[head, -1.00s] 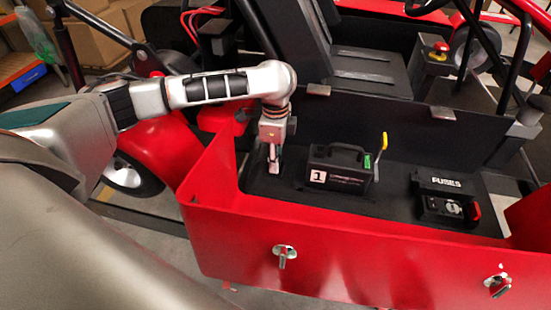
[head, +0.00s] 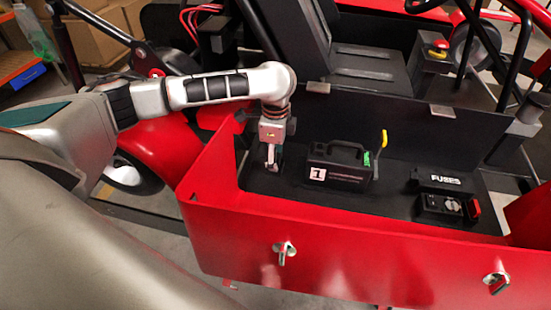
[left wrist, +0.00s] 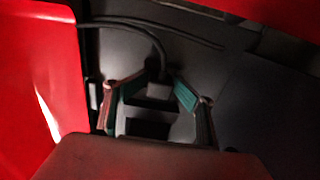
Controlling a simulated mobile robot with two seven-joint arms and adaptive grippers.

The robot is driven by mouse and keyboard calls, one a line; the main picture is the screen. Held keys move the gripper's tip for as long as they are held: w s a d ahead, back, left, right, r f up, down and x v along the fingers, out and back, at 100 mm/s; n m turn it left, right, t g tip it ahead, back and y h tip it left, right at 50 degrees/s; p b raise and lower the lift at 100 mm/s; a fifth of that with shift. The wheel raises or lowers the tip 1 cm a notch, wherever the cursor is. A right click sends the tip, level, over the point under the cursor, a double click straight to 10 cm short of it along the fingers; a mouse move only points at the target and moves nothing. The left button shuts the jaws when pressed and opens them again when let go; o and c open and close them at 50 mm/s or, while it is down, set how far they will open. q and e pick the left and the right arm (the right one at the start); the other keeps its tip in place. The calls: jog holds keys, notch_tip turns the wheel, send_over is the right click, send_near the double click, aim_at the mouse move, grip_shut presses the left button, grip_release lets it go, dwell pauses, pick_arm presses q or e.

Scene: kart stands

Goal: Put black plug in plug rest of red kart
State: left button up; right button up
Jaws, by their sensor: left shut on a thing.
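My left gripper (head: 272,163) reaches down into the left end of the red kart's tray (head: 330,232), to the left of a black box marked 1. In the left wrist view its two fingers (left wrist: 150,92) are shut on the black plug (left wrist: 148,110), a dark blocky piece between the green pads. A black cable (left wrist: 135,27) curves in to the far end of this piece. In the head view the plug is mostly hidden by the gripper and dark against the black tray floor. I cannot make out the plug rest clearly. My right gripper is not in view.
The black box marked 1 (head: 338,170) has a handle on top and stands just right of my left gripper. A yellow-topped lever (head: 382,150) stands beside it. A black fuse box (head: 447,195) sits further right. The red tray wall is close on the gripper's left.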

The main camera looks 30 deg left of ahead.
pick_arm(q)
jog(key=shift+s+f, duration=0.25)
notch_tip(320, 180, up, 14)
jog(key=shift+w+f, duration=0.2)
dwell(0.4)
